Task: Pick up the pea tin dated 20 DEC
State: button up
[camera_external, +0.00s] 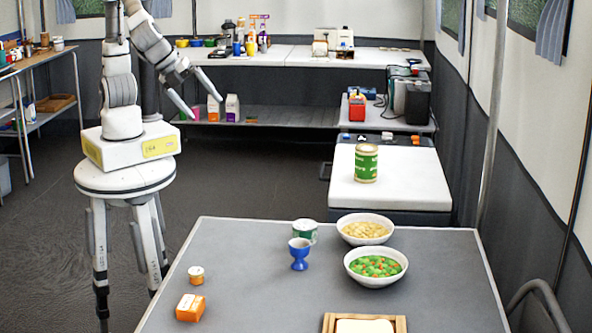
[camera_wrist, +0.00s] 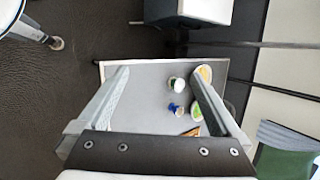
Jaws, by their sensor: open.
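A green and cream tin (camera_external: 366,163) stands upright on the white-topped case behind the table. No date is readable on either, so I cannot tell which is dated 20 DEC. My gripper (camera_external: 204,108) is raised at the upper left, well away from both tins. In the wrist view my gripper (camera_wrist: 158,72) has its fingers wide apart with nothing held between them.
The grey table (camera_external: 240,290) holds the blue egg cup (camera_external: 299,254), a bowl of pale food (camera_external: 365,229), a bowl of peas and carrots (camera_external: 376,267), a small orange-labelled jar (camera_external: 196,275), an orange box (camera_external: 190,308) and a wooden tray (camera_external: 329,324).

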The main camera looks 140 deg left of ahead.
jog(key=w+a+f+m+y+b, duration=0.1)
jog(key=w+f+m+y+b, duration=0.25)
jog(key=w+f+m, duration=0.5)
jog(key=m+t+y+b, duration=0.1)
jog(key=m+t+b, duration=0.4)
jog(key=m, duration=0.2)
send_near(306, 232)
jog(key=s+d, duration=0.2)
jog(key=s, duration=0.1)
jog(key=s+d, duration=0.2)
jog(key=shift+r, duration=0.4)
jog(key=b+x, duration=0.2)
jog(key=x, duration=0.9)
jog(key=shift+w+a+f, duration=0.1)
jog(key=shift+a, duration=0.3)
jog(key=b+x, duration=0.1)
jog(key=x, duration=0.1)
jog(key=b+x, duration=0.1)
jog(key=x, duration=0.1)
jog(key=shift+s+a+f, duration=0.1)
jog(key=shift+s+a, duration=0.15)
jog(key=shift+a, duration=0.1)
jog(key=shift+w+a, duration=0.25)
jog(key=shift+a, duration=0.15)
jog(key=c, duration=1.4)
